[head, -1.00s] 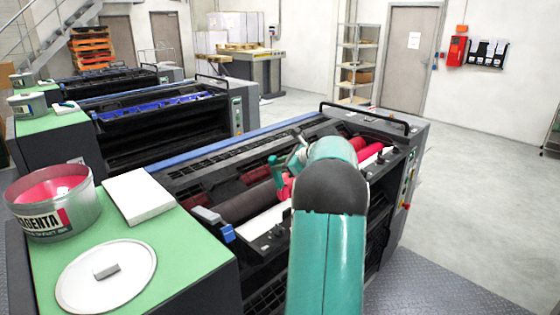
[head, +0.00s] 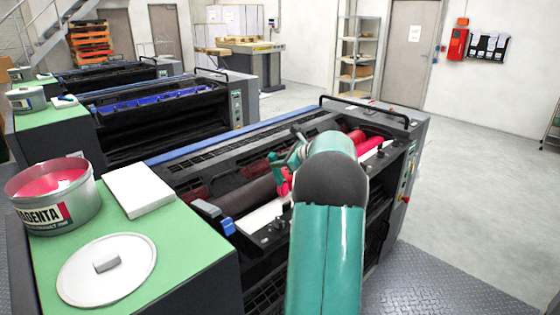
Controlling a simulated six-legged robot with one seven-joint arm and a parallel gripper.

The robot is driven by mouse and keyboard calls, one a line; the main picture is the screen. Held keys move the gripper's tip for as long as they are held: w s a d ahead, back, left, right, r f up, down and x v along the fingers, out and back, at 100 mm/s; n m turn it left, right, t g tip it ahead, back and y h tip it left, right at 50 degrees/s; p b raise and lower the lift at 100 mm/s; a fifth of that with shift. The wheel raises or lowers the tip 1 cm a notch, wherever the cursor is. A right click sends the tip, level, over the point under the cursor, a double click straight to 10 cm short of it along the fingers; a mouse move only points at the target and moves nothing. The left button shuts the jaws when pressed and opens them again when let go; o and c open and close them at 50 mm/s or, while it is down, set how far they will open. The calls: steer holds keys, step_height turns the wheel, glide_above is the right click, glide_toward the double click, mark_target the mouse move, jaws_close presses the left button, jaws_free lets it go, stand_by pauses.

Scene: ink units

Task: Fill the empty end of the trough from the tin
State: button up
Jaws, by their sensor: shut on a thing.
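The open tin (head: 62,212), labelled MAGENTA, stands on the green top at left with magenta ink inside. The ink trough (head: 264,217) runs along the near press; its left stretch looks pale and bare, and magenta ink (head: 371,146) lies toward its right end. My teal gripper (head: 287,162) is over the middle of the trough, partly hidden by my wrist. It is shut on a mostly hidden thing with magenta on its lower part (head: 284,187). I cannot tell whether this touches the trough.
A round lid (head: 107,270) and a white pad (head: 140,190) lie on the green top (head: 190,245). A black rail (head: 365,110) rises at the press's far right end. More presses stand behind at left. The floor at right is clear.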

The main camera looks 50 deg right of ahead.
steer(key=shift+f, duration=0.5)
stand_by(0.6)
step_height(320, 180, up, 11)
steer(key=shift+f, duration=0.15)
stand_by(0.7)
stand_by(0.6)
steer(key=shift+s+d, duration=0.1)
steer(key=shift+s, duration=0.05)
